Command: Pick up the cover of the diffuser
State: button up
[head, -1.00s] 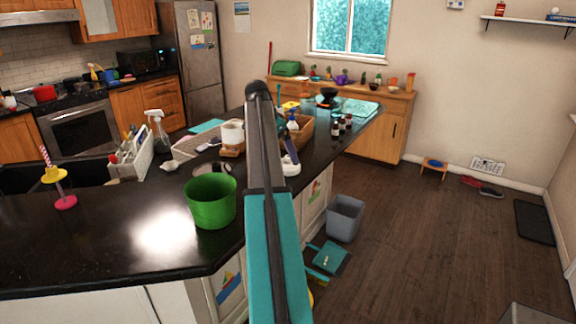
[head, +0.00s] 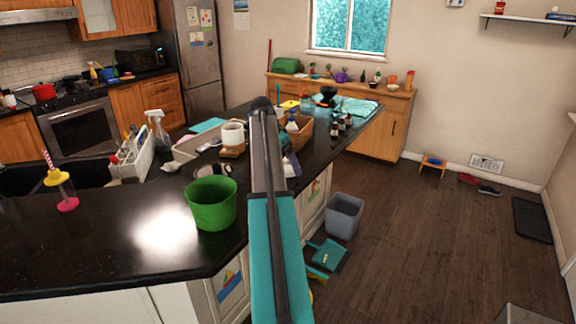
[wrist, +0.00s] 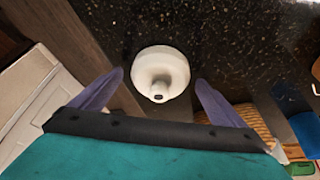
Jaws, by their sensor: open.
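A white, round, hollow-looking piece (wrist: 160,66) with a small spout-like nub stands on the black speckled counter in the wrist view. It looks like the diffuser or its cover; I cannot tell whether it is one part or two. My gripper (wrist: 161,79) is open, with one purple finger to each side of the white piece and visible gaps between. In the head view my arm covers much of this spot, and a purple finger (head: 291,160) shows low over the counter's right edge.
A green bucket (head: 212,204) stands on the counter (head: 110,245) left of my arm. A wooden basket (head: 301,136), a spray bottle and small dark bottles (head: 341,124) are behind the gripper. A grey bin (head: 344,217) stands on the floor.

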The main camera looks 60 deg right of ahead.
jog(key=shift+d+f, duration=0.15)
jog(key=shift+f, duration=0.25)
jog(key=c, duration=1.1)
jog(key=shift+r, duration=0.15)
jog(key=shift+r+b, duration=1)
jog(key=shift+r, duration=0.6)
jog(key=a+b, duration=0.1)
jog(key=a, duration=0.4)
jog(key=a+r+b, duration=0.1)
jog(key=a+b, duration=0.1)
jog(key=a, duration=0.3)
jog(key=a+b, duration=0.1)
jog(key=a, duration=0.5)
jog(key=shift+s+r+b, duration=0.2)
jog(key=shift+r+b, duration=0.05)
jog(key=shift+b, duration=0.05)
jog(key=shift+s+a, duration=0.1)
